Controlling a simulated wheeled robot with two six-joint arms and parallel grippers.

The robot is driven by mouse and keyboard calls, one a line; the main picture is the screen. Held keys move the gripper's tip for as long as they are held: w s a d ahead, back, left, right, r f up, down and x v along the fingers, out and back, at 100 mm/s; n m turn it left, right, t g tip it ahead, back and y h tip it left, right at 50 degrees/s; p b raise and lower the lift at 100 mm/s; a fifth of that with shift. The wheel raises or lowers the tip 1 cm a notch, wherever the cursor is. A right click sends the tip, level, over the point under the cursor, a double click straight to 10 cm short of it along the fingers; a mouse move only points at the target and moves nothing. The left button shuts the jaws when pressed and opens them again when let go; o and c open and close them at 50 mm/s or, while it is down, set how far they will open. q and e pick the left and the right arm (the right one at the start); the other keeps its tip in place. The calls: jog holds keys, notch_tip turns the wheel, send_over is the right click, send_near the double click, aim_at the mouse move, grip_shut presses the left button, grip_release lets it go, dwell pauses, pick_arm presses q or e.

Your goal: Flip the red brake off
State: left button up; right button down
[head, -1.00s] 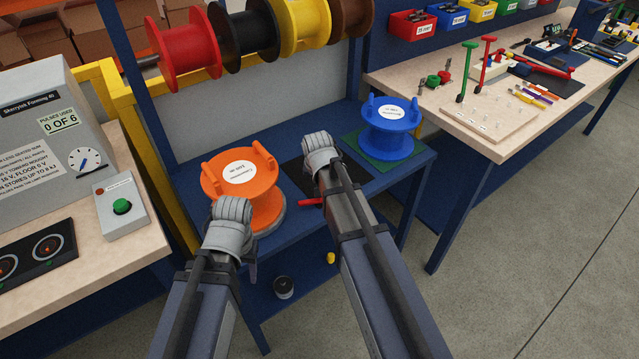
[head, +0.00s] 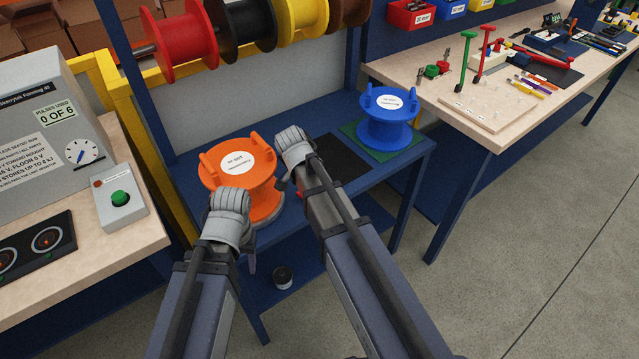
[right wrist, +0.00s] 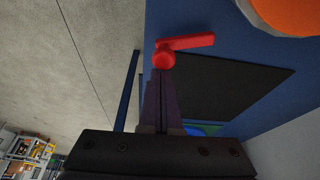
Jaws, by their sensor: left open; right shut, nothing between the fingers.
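The red brake (right wrist: 186,44) is a small lever with a round hub at the edge of the blue bench; its arm points right in the right wrist view. In the head view only a bit of the red brake (head: 299,194) shows beside my right arm. My right gripper (right wrist: 160,78) is shut and empty, its tips right at the hub; I cannot tell whether they touch. Its fingers are hidden in the head view. My left gripper (head: 251,262) is open, partly hidden by its wrist, in front of the orange spool (head: 262,195).
The orange spool stands left of the brake and a blue spool (head: 385,133) stands to the right on the blue bench (head: 330,120). A black mat (right wrist: 225,85) lies by the brake. A grey machine (head: 40,130) and a green button box (head: 120,212) are at left.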

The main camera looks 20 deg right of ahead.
jog(key=shift+s+a, duration=0.45)
jog(key=shift+a, duration=0.1)
dwell(0.6)
jog(key=shift+w+d+r, duration=0.15)
jog(key=shift+d+r, duration=0.05)
jog(key=shift+d, duration=0.55)
jog(key=d, duration=0.1)
jog(key=d+p, duration=0.1)
jog(key=shift+w+d+r, duration=0.25)
jog(key=shift+w+d, duration=0.05)
jog(key=shift+w, duration=0.05)
jog(key=p+v, duration=0.9)
jog(key=v, duration=0.1)
jog(key=shift+a, duration=0.25)
jog(key=shift+w+f, duration=0.1)
